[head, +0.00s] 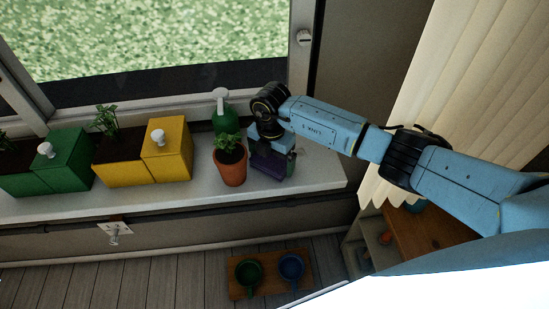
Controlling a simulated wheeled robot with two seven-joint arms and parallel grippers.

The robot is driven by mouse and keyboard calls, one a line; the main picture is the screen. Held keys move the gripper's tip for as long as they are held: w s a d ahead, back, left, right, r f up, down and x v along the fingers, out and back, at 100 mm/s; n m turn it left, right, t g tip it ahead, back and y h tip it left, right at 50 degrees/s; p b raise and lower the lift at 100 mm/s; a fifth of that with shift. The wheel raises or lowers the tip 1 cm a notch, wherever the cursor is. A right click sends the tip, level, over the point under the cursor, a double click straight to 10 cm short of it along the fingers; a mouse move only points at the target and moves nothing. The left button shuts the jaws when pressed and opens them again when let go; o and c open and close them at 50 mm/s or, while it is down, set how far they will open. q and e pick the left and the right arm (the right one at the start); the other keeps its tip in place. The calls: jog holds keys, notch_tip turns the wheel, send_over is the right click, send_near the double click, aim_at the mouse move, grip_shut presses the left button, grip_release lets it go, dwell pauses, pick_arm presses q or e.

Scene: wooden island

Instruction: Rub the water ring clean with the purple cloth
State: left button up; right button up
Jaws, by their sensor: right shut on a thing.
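The purple cloth (270,165) is at the right part of the pale window sill, just right of a potted plant. My right gripper (272,150) points down over it and is shut on it. The cloth looks low at the sill; whether it presses on the surface is hard to tell. No water ring shows; that part of the sill is partly covered by the cloth and gripper. My left gripper is not in view.
A terracotta pot with a plant (231,170) stands close left of the cloth, a green bottle (221,108) behind. Yellow (168,150) and green (65,160) planter boxes stand further left. Blinds (440,90) hang at right. Cups (248,270) sit on a wooden board below.

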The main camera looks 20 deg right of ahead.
aim_at(310, 155)
jog(key=shift+w+d+f+b, duration=0.1)
jog(key=shift+w+d+b, duration=0.1)
jog(key=shift+w+b, duration=0.5)
jog(key=shift+w+d+b, duration=0.15)
jog(key=shift+w+b, duration=0.4)
jog(key=shift+b, duration=0.1)
jog(key=shift+s+d+p, duration=0.15)
jog(key=shift+d+p, duration=0.25)
jog(key=shift+d, duration=0.15)
jog(key=d, duration=0.2)
jog(key=s+d+p, duration=0.1)
jog(key=d, duration=0.1)
jog(key=d+p, duration=0.1)
jog(key=d, duration=0.1)
jog(key=shift+s+d, duration=0.3)
jog(key=shift+d, duration=0.05)
jog(key=shift+s+d, duration=0.25)
jog(key=shift+d, duration=0.6)
jog(key=shift+s+d, duration=0.2)
jog(key=shift+d, duration=0.6)
